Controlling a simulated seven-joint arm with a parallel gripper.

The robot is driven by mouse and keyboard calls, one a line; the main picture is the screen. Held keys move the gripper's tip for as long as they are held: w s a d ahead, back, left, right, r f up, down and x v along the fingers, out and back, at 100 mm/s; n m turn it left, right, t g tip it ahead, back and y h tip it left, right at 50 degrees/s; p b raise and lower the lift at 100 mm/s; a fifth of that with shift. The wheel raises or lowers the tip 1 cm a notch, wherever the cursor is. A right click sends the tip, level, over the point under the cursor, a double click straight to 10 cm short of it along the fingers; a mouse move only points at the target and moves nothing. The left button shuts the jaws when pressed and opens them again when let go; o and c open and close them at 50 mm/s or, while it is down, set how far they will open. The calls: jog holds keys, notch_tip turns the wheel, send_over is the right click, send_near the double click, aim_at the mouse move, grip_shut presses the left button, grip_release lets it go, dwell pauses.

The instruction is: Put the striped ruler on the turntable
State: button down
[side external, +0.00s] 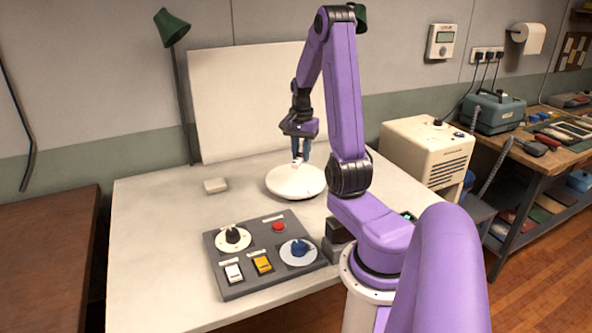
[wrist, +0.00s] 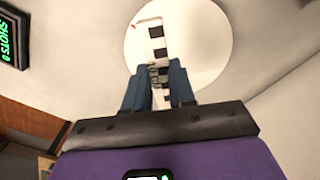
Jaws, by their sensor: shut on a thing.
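The striped ruler (wrist: 156,48) is white with black blocks. In the wrist view it stands out lengthwise between the blue fingers of my gripper (wrist: 158,76), which is shut on it. The turntable (side external: 296,182) is a round white disc on the table; in the wrist view its pale disc (wrist: 205,45) lies behind the ruler. In the side view my gripper (side external: 301,152) points down over the turntable's far part, with a small white end of the ruler (side external: 298,162) at the fingertips. I cannot tell whether the ruler touches the disc.
A grey control panel (side external: 262,263) with knobs, switches and a red button stands in front of the turntable. A small pale block (side external: 215,185) lies to its left. A white backdrop board (side external: 245,95) stands behind. The table's left part is clear.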

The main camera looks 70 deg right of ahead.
send_over(296, 178)
notch_tip(296, 178, down, 6)
jog(key=shift+r, duration=0.2)
jog(key=shift+f, duration=1.45)
jog(key=shift+f, duration=0.2)
jog(key=c, duration=0.9)
grip_release()
jog(key=shift+c, duration=0.2)
jog(key=shift+r, duration=0.1)
